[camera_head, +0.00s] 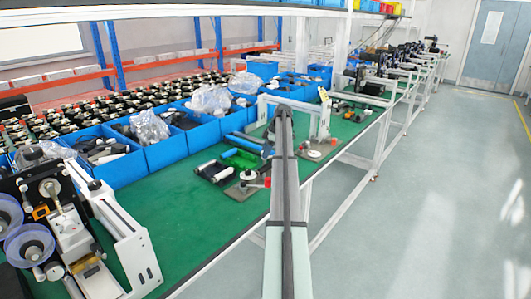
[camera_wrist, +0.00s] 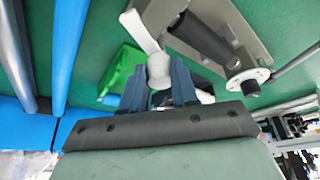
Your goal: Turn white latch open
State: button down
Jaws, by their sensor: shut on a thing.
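In the wrist view, the white latch (camera_wrist: 140,31) is a pale, flat lever with a rounded end, slanting up and left from between my fingers. My gripper (camera_wrist: 158,82) has dark blue fingers on either side of the rounded white end, shut on it. The fingers cover part of the latch, and its pivot is not clear. Beside it, a black cylinder (camera_wrist: 203,38) lies by a grey metal plate (camera_wrist: 246,30). In the head view, I cannot make out my gripper or its hold on the latch.
A bright green part (camera_wrist: 121,76) lies close left of my fingers; a white disc (camera_wrist: 248,82) with a rod is to the right. In the head view, blue bins (camera_head: 170,150) line the green bench (camera_head: 180,200), and a white machine (camera_head: 125,225) stands at left.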

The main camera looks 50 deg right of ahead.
jog(key=n, duration=0.2)
jog(key=n+g, duration=0.1)
jog(key=n+y, duration=0.1)
jog(key=n, duration=0.1)
jog(key=shift+w+n+g, duration=0.25)
jog(key=shift+n+g, duration=0.05)
jog(key=shift+g, duration=0.1)
dwell(0.4)
jog(key=c, duration=0.9)
grip_release()
jog(key=shift+o, duration=0.2)
jog(key=shift+d, duration=0.1)
jog(key=v, duration=0.7)
jog(key=shift+r, duration=0.25)
jog(key=shift+s+d, duration=0.1)
jog(key=shift+d, duration=0.05)
